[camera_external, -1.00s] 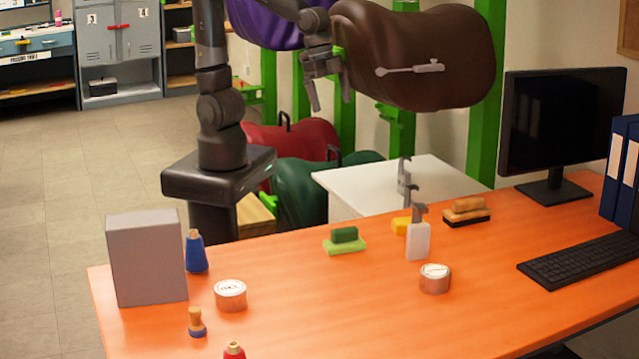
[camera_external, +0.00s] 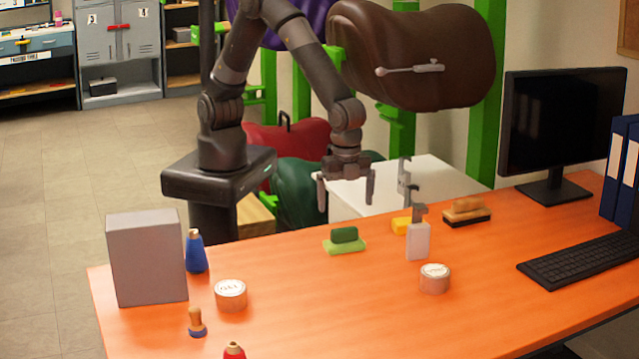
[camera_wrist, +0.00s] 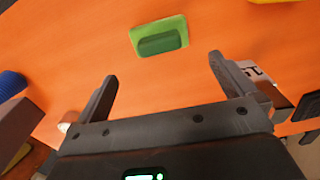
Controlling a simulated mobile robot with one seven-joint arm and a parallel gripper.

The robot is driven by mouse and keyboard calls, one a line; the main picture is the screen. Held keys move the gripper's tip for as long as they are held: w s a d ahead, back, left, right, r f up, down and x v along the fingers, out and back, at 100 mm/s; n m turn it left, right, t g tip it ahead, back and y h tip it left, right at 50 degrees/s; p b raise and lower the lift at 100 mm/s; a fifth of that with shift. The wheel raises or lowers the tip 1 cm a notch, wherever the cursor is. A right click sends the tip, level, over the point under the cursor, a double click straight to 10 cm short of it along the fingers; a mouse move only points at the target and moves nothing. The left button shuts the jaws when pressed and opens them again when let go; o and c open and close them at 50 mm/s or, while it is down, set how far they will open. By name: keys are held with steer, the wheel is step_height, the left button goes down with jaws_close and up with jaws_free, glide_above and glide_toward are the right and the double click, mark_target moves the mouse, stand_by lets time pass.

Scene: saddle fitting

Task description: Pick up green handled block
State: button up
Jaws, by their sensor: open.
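The green handled block (camera_external: 344,240) lies on the orange table near its back edge, a light green base with a darker green handle on top. It also shows in the wrist view (camera_wrist: 159,37), above and between the fingers. My gripper (camera_external: 346,203) is open and empty, pointing down, above and behind the block in the external view. In the wrist view the fingers of my gripper (camera_wrist: 160,70) are spread apart, and the block is beyond their tips. Nothing hides the block.
On the orange table (camera_external: 300,300), a white spray bottle (camera_external: 418,240), a yellow block (camera_external: 401,226) and a brush (camera_external: 466,212) are right of the block. A grey box (camera_external: 147,258), blue bottle (camera_external: 195,252) and round tins (camera_external: 231,294) (camera_external: 435,278) stand around. The table's middle front is clear.

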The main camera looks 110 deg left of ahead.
mark_target(345, 229)
step_height(345, 229, down, 10)
steer(key=shift+f, duration=0.2)
steer(key=c, duration=0.7)
steer(key=shift+c, duration=0.2)
